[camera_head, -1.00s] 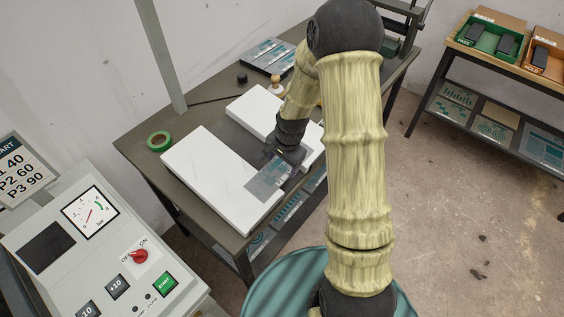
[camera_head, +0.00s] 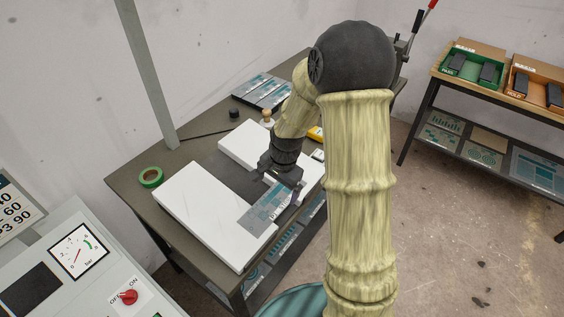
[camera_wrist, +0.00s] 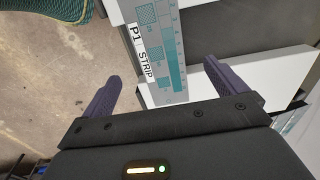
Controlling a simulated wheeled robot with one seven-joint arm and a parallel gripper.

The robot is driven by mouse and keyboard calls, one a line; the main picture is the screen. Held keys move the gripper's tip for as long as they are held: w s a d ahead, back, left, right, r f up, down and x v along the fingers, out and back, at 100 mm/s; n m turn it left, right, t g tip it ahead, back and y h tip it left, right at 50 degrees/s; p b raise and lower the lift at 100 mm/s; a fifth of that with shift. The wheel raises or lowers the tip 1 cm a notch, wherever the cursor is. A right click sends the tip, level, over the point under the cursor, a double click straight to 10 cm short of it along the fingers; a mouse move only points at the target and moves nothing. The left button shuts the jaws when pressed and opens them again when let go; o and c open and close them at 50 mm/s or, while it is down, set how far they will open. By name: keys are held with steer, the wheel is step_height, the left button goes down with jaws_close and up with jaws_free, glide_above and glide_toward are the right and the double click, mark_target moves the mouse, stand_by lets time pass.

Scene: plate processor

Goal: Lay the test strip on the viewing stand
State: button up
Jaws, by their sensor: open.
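The test strip (camera_head: 265,209), a grey-teal printed sheet, lies at the front right end of a white slab (camera_head: 200,205) on the table. In the wrist view the strip (camera_wrist: 162,45) shows its "P1 STRIP" label and a scale, with its near end between my fingers. My gripper (camera_head: 280,186) is open at the strip's far end in the head view. In the wrist view its two fingers (camera_wrist: 162,85) stand wide apart, one on each side of the strip, touching neither side visibly. I cannot tell which surface is named the viewing stand.
A second white slab (camera_head: 240,145) lies behind, across a dark gap (camera_head: 232,178). Green tape (camera_head: 150,177) and a plate rack (camera_head: 262,91) are on the table. The control panel (camera_head: 75,260) stands front left. Green (camera_head: 475,67) and orange (camera_head: 530,88) trays stand right.

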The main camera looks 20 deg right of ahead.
step_height(320, 180, up, 11)
steer(key=s+d, duration=0.1)
steer(key=shift+s, duration=0.25)
stand_by(0.3)
steer(key=s+a+f+n+t+h, duration=0.1)
steer(key=s+f+n, duration=0.2)
steer(key=s+n, duration=0.7)
steer(key=s, duration=0.2)
steer(key=shift+s+n, duration=0.3)
steer(key=shift+n, duration=0.1)
